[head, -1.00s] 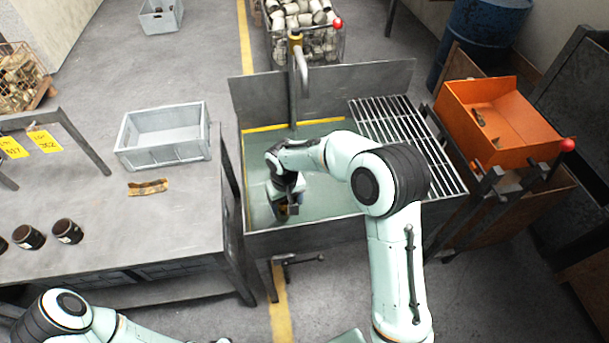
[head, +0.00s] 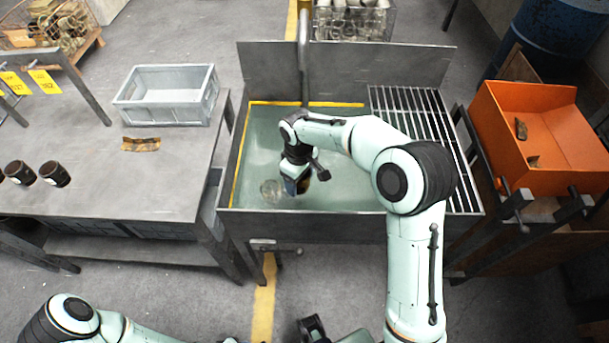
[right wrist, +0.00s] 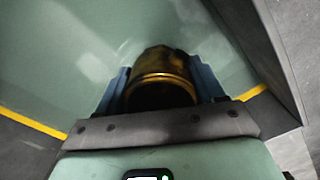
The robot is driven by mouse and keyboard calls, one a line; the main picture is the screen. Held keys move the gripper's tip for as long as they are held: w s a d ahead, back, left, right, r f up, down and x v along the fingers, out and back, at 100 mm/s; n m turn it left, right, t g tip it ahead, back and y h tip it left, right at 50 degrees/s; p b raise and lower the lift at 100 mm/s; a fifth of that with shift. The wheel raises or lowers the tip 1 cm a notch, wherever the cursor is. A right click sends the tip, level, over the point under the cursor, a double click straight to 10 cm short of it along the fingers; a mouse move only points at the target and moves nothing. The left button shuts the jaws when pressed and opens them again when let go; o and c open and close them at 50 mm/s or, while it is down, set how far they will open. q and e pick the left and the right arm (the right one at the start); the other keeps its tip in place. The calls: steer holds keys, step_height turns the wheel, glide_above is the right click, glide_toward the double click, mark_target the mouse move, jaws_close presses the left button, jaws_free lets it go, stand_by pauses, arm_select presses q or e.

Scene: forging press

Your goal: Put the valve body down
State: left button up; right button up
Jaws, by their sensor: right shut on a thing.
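My right gripper (head: 298,186) is over the left part of the sink basin (head: 345,190), near its front wall. In the right wrist view its two blue fingers (right wrist: 160,78) are shut on the brass-coloured valve body (right wrist: 162,88), one on each side. In the head view the valve body is mostly hidden by the gripper; only a small brown part (head: 304,186) shows. Whether it touches the basin floor I cannot tell. My left arm crosses the lower left, and its gripper is not clearly in view.
A tap (head: 303,40) stands behind. A slatted rack (head: 425,140) is at the basin's right. A grey crate (head: 167,112) stands on the left table; an orange bin (head: 540,165) is at right.

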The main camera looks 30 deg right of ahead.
arm_select(q)
step_height(320, 180, down, 11)
steer(key=w+t+b, duration=0.1)
steer(key=b, duration=0.9)
arm_select(e)
steer(key=s+d+r+n, duration=0.2)
steer(key=d+r+n, duration=0.5)
steer(key=d+n, duration=0.55)
steer(key=f+b, duration=0.1)
steer(key=f, duration=0.4)
steer(key=a+f+n+b, duration=0.1)
steer(key=f+b, duration=0.1)
steer(key=f, duration=0.3)
steer(key=f+n+b, duration=0.1)
steer(key=f+b, duration=0.1)
steer(key=f, duration=0.4)
steer(key=shift+a, duration=0.2)
steer(key=shift+s+f+b, duration=0.1)
steer(key=shift+f+b, duration=0.2)
steer(key=shift+b, duration=0.05)
arm_select(q)
steer(key=w+a+f+n+t+y+b, duration=0.1)
steer(key=w+a+f+t+y, duration=0.1)
steer(key=w+a+f, duration=0.3)
steer(key=shift+w+a+f+t, duration=0.15)
steer(key=shift+w+f+t, duration=0.15)
steer(key=shift+w+f, duration=1.35)
arm_select(e)
steer(key=shift+f, duration=1.7)
